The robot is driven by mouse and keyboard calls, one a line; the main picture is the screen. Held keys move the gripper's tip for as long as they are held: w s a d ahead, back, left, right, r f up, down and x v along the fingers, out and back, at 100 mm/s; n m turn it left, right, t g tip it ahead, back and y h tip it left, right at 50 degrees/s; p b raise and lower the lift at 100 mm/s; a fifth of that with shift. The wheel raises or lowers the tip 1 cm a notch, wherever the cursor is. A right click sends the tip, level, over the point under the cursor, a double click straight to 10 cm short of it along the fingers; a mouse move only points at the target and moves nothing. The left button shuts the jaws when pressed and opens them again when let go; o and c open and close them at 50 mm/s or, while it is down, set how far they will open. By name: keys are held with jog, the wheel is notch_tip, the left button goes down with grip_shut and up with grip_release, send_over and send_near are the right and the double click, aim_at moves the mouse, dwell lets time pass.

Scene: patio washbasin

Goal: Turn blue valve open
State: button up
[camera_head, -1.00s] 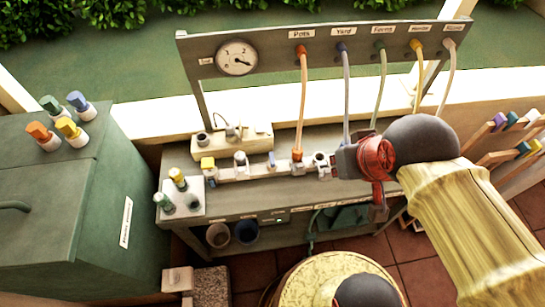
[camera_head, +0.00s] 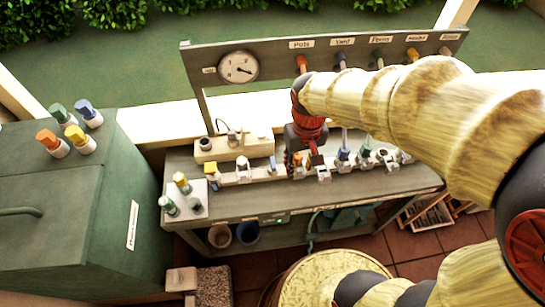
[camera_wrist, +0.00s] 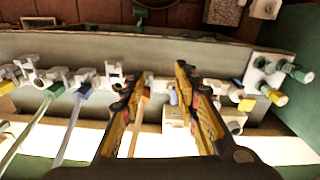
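A small blue handle (camera_head: 272,160) stands on the grey manifold along the bench, left of my gripper (camera_head: 307,160) in the head view. In the wrist view, a small blue part (camera_wrist: 173,96) shows between the fingers of my gripper (camera_wrist: 155,78), close to the right finger. A blue hose connector (camera_head: 343,155) sits on the manifold right of my gripper; it also shows in the wrist view (camera_wrist: 84,89). My fingers are spread apart and grip nothing visible. The orange hose (camera_wrist: 139,115) runs beside the left finger. Which blue part is the valve handle is unclear.
A rack with a gauge (camera_head: 238,67) and labelled hoses stands behind the bench (camera_head: 235,205). A white plate with green and yellow connectors (camera_head: 190,207) is at the bench's left. A green cabinet (camera_head: 60,220) stands further left. A round stool (camera_head: 300,280) is in front.

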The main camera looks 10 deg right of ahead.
jog(key=w+a+f+g+p, duration=0.1)
jog(key=w+a+f, duration=0.3)
jog(key=w+f, duration=0.6)
jog(key=m, duration=0.1)
send_over(273, 162)
jog(key=shift+s+f, duration=0.3)
jog(key=shift+f, duration=0.4)
jog(key=shift+w+r+t, duration=0.1)
jog(key=shift+w+t, duration=0.25)
jog(key=shift+t, duration=0.05)
jog(key=shift+s+f, duration=0.1)
jog(key=shift+f, duration=0.1)
jog(key=shift+f+b, duration=0.4)
jog(key=shift+f, duration=3.2)
jog(key=shift+c, duration=0.3)
jog(key=c, duration=0.7)
grip_shut()
